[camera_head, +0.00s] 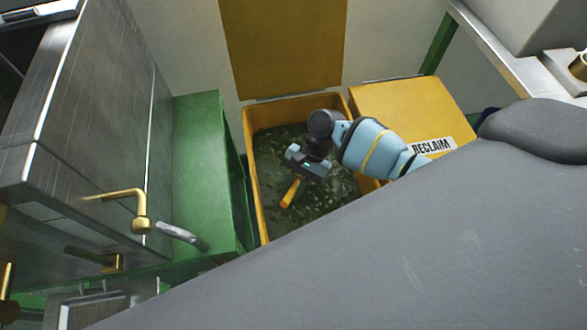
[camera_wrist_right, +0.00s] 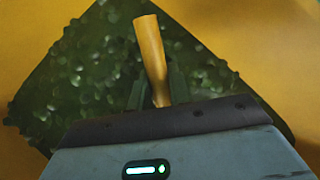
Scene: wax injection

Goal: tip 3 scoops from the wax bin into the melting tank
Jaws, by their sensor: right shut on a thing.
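The wax bin (camera_head: 249,150) is a yellow open-topped bin holding dark green wax pieces (camera_head: 335,205); the wax also fills much of the right wrist view (camera_wrist_right: 80,85). My right gripper (camera_head: 299,180) is over the bin, tilted, and shut on the yellow-orange handle (camera_head: 290,193) of a scoop. In the right wrist view the handle (camera_wrist_right: 150,50) stands between the fingers (camera_wrist_right: 158,92). The scoop's bowl is hidden, so its load cannot be seen. A steel unit (camera_head: 85,120) with a brass tap is at left, likely the melting tank; its inside is not visible. My left gripper is not in view.
A yellow bin with a closed lid (camera_head: 410,108), labelled RECLAIM, stands right beside the wax bin. A raised yellow panel (camera_head: 283,45) is behind the wax bin. A green stand (camera_head: 205,165) lies between the steel unit and the bin. The brass tap (camera_head: 138,205) sticks out.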

